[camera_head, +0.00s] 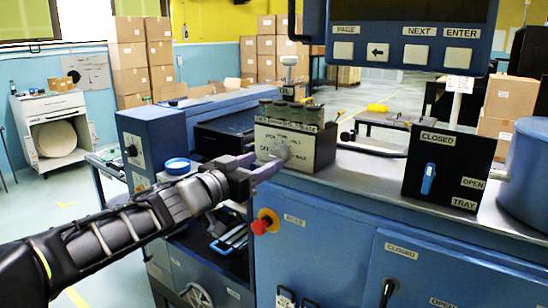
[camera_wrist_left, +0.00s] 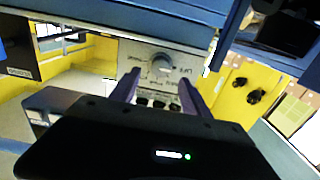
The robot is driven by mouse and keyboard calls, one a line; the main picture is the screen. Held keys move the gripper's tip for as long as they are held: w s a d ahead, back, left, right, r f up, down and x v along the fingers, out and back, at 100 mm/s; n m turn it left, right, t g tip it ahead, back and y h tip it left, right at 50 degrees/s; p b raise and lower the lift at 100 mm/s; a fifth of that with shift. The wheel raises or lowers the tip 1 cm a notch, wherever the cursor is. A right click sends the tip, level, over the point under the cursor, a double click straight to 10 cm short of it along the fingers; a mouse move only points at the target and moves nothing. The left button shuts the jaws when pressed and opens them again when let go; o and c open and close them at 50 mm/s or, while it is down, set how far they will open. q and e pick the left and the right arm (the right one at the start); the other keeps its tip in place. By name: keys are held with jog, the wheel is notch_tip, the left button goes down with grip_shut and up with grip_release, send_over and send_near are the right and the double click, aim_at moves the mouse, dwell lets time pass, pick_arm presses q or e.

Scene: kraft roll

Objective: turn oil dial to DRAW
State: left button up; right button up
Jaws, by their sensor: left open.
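The oil dial (camera_head: 282,152) is a grey round knob on a pale label plate (camera_head: 305,145) on the front of a small box on the machine. The plate carries printed words around the knob, too small to read surely. My left gripper (camera_head: 268,166) reaches in from the left with its purple fingers at the plate, close to the knob. In the left wrist view the knob (camera_wrist_left: 162,64) lies ahead of and between the two open fingers (camera_wrist_left: 160,88), with a gap on both sides. I cannot tell the dial's setting. My right gripper is out of view.
A red stop button (camera_head: 262,224) sits below the gripper on the blue machine front. A black switch box (camera_head: 448,170) with a blue lever stands at right, beside a blue drum (camera_head: 528,175). A button panel (camera_head: 405,40) hangs above. Dark knobs (camera_head: 292,112) top the dial box.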

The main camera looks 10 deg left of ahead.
aim_at(276, 156)
pick_arm(q)
jog(key=x, duration=0.5)
jog(key=shift+w, duration=0.25)
jog(key=c, duration=1.2)
